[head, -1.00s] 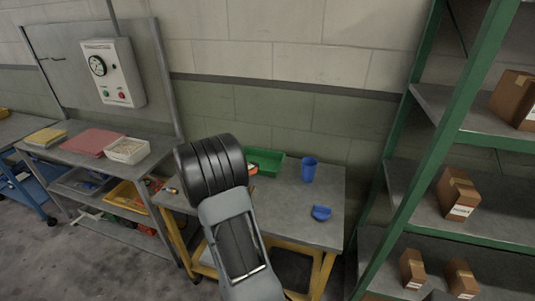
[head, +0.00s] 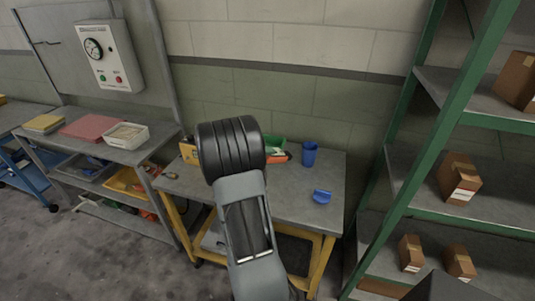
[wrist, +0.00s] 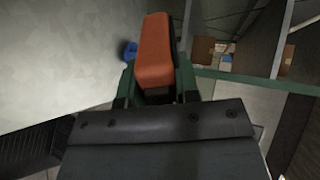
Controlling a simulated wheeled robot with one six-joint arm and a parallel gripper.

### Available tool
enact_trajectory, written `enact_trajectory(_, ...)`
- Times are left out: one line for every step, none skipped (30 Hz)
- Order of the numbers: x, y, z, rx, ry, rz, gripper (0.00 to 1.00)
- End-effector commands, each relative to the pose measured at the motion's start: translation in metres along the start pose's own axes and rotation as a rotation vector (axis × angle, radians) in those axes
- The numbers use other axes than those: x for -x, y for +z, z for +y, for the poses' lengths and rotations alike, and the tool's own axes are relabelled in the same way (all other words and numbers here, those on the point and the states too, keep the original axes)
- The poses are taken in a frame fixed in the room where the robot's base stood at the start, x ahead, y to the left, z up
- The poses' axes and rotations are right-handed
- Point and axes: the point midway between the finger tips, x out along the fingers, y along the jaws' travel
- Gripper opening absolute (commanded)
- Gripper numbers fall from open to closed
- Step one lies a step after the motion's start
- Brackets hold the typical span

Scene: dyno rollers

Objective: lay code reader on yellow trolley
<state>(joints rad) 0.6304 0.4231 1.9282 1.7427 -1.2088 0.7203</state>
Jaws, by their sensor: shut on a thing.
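In the wrist view my gripper (wrist: 155,80) is shut on an orange block-like thing, which I take as the code reader (wrist: 154,50). It sticks out beyond the fingers. An orange-red end, probably the same code reader (head: 279,157), shows at the right of my black wrist, over the far part of the yellow trolley. The yellow trolley (head: 300,212) has a grey top and a yellow frame. I cannot tell the height of the code reader above the top.
The top's front right is bare. A green-framed shelf with boxes (head: 458,178) stands right; a grey bench (head: 125,154) stands left.

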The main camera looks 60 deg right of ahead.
Motion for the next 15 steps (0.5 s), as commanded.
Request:
enact_trajectory(-0.004, 0.000, 0.011, 0.001, 0.000, 0.000, 0.00)
enact_trajectory(-0.006, 0.000, 0.015, 0.001, -0.001, 0.000, 0.00)
enact_trajectory(-0.007, 0.000, 0.019, 0.001, -0.001, 0.000, 0.00)
enact_trajectory(-0.009, 0.000, 0.023, 0.001, -0.001, 0.000, 0.00)
enact_trajectory(-0.010, 0.000, 0.027, 0.002, -0.001, 0.000, 0.00)
enact_trajectory(-0.012, 0.000, 0.031, 0.002, -0.001, -0.001, 0.00)
enact_trajectory(-0.013, 0.000, 0.035, 0.002, -0.001, -0.001, 0.00)
enact_trajectory(-0.015, 0.000, 0.038, 0.002, -0.001, -0.001, 0.00)
enact_trajectory(-0.017, 0.000, 0.043, 0.002, -0.001, -0.001, 0.00)
enact_trajectory(-0.018, 0.000, 0.046, 0.002, -0.001, -0.001, 0.00)
enact_trajectory(-0.019, 0.000, 0.050, 0.001, -0.001, -0.001, 0.00)
enact_trajectory(-0.021, 0.000, 0.055, 0.001, -0.001, -0.001, 0.00)
enact_trajectory(-0.023, 0.000, 0.058, 0.001, -0.001, -0.001, 0.00)
enact_trajectory(-0.024, 0.000, 0.062, 0.001, -0.001, -0.001, 0.00)
enact_trajectory(-0.026, 0.000, 0.067, 0.001, -0.001, -0.001, 0.00)
